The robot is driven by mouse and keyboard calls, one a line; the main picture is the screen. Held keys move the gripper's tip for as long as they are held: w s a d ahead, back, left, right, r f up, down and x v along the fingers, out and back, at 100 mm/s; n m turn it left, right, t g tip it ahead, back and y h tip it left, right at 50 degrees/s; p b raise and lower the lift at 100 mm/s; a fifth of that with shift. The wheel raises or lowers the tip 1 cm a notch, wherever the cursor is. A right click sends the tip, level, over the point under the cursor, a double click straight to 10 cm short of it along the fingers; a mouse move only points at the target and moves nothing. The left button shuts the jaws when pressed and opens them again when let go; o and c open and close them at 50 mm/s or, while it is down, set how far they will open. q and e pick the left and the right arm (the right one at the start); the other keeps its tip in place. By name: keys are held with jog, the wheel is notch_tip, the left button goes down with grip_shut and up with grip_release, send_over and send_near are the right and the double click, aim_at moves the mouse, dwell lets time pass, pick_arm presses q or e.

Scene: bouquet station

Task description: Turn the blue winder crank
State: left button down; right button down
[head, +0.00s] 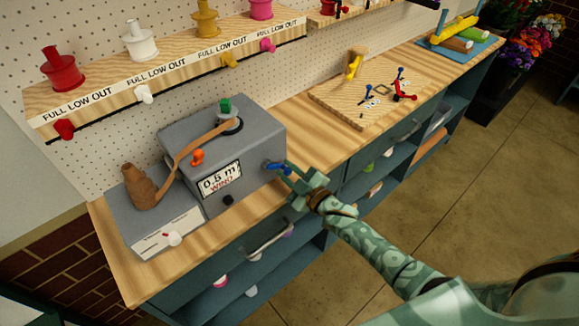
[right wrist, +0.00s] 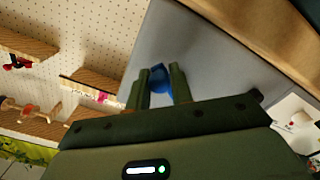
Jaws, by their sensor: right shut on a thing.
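The grey winder box (head: 225,150) stands on the wooden bench, with a label reading "0.5 m WIND" on its front. Its blue crank (head: 277,168) sticks out at the box's right side. My right gripper (head: 291,175) is at the crank, and in the right wrist view its two fingers (right wrist: 161,88) close on the blue crank (right wrist: 159,84) from both sides. A brown ribbon (head: 190,150) runs from a brown spool (head: 139,188) at the left to the green-topped post (head: 225,107) on the box. My left gripper is not in view.
A shelf with red, white, yellow and pink spools (head: 141,42) hangs on the pegboard above. A wooden board (head: 342,108) with small red and blue parts lies right of the winder. Bare bench (head: 295,125) lies between them. Open shelves are below.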

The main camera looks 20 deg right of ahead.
jog(key=m, duration=0.3)
jog(key=a+f+m, duration=0.1)
jog(key=shift+s+a+m, duration=0.1)
jog(key=shift+m, duration=0.2)
jog(key=m, duration=0.2)
jog(key=a+m+p, duration=0.1)
jog(key=shift+s+a+f+m, duration=0.1)
jog(key=shift+s+f+m, duration=0.15)
jog(key=shift+m, duration=0.15)
jog(key=m, duration=0.1)
jog(key=a+m, duration=0.1)
jog(key=m, duration=0.1)
jog(key=shift+s+a+f+m, duration=0.1)
jog(key=shift+s+a+m, duration=0.1)
jog(key=shift+m, duration=0.1)
jog(key=shift+s+a+r+m+p, duration=0.15)
jog(key=shift+a+m+p, duration=0.2)
jog(key=shift+m, duration=0.7)
jog(key=shift+s+a+r+m+p, duration=0.15)
jog(key=shift+a+m+p, duration=0.15)
jog(key=shift+m, duration=0.75)
jog(key=shift+f, duration=0.1)
jog(key=c, duration=1.3)
grip_release()
jog(key=shift+o, duration=0.2)
jog(key=shift+f, duration=0.15)
jog(key=shift+s, duration=0.1)
